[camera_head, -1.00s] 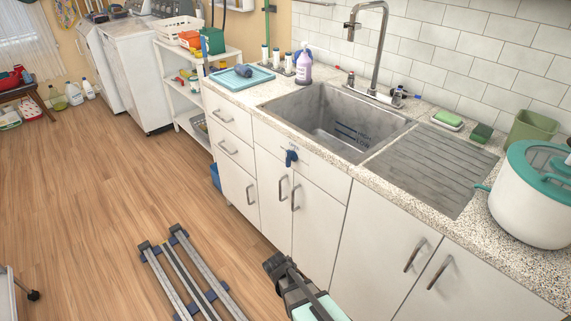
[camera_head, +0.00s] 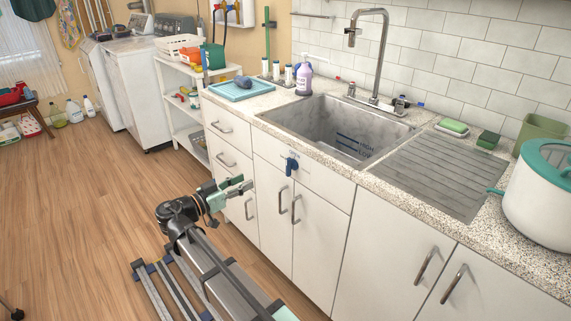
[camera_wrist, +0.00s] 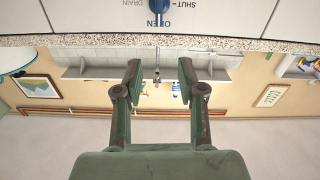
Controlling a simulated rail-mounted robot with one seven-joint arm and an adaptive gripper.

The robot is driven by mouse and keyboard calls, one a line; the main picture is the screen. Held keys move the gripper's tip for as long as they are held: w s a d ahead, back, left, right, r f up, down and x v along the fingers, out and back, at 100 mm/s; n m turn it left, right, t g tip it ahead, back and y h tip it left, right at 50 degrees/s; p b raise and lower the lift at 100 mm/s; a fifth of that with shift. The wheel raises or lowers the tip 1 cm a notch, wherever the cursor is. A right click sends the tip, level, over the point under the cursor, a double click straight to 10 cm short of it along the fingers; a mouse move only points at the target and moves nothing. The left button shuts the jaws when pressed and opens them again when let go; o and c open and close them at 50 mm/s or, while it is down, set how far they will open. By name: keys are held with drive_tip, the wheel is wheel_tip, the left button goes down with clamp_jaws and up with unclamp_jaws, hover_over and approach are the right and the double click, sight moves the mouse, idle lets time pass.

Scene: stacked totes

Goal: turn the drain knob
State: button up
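The drain knob (camera_head: 291,166) is blue and sits on the white cabinet front below the sink (camera_head: 335,125). Its handle hangs downward in the head view. In the wrist view the knob (camera_wrist: 158,6) is at the top edge, partly cut off, beside upside-down lettering including "OPEN", "SHUT" and "DRAIN". My gripper (camera_head: 240,185) is left of the knob, in front of the drawers and apart from it. In the wrist view my gripper (camera_wrist: 160,68) has its two fingers spread with nothing between them.
The speckled counter edge (camera_head: 345,168) overhangs the cabinet front. Bar handles (camera_head: 296,208) stick out from the doors below the knob. A white pot (camera_head: 545,205) stands at the right of the counter. Wooden floor (camera_head: 80,210) is open on the left.

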approach(287, 162)
drive_tip(key=shift+m, duration=0.4)
drive_tip(key=x, duration=0.9)
drive_tip(key=shift+w+d, duration=0.15)
drive_tip(key=shift+w, duration=0.15)
clamp_jaws()
